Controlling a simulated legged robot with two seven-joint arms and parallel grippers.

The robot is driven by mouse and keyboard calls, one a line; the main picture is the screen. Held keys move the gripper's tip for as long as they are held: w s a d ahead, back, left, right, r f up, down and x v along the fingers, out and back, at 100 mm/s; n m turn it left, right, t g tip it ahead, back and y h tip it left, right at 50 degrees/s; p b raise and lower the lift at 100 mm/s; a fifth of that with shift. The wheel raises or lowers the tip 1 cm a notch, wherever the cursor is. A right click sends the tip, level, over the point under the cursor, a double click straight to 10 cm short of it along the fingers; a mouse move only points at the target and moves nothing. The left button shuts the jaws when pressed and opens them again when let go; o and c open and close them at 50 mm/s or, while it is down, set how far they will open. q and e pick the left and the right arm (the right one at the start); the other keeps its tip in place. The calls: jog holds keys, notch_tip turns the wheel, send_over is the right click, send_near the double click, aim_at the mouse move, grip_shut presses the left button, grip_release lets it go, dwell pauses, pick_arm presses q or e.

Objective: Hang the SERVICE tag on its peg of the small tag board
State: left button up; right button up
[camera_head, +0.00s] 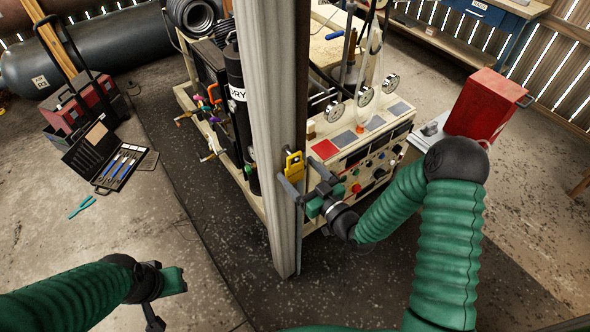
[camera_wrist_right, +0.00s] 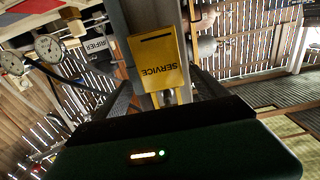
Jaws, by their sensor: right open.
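The yellow SERVICE tag (camera_head: 294,166) is at the face of the tall grey post in the head view. In the right wrist view the tag (camera_wrist_right: 160,66) shows its lettering upside down. My right gripper (camera_head: 289,183) is at the post, just below the tag. Its dark fingers stand apart, one on each side of the tag's lower part in the wrist view, with gaps visible. Whether the tag hangs on a peg is hidden; I cannot make out the small tag board. My left gripper (camera_head: 160,296) is low at the left, over the floor, away from the tag.
The grey post (camera_head: 273,110) stands close in front of the compressor panel (camera_head: 370,150), with gauges and knobs. A red box (camera_head: 486,104) is to the right. An open tool case (camera_head: 108,155) and teal pliers (camera_head: 81,207) lie on the floor at left. The front floor is clear.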

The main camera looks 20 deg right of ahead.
jog(key=shift+s+a+r, duration=0.1)
jog(key=shift+s+a, duration=0.05)
jog(key=shift+s, duration=0.05)
jog(key=c, duration=1.4)
jog(key=shift+c, duration=0.2)
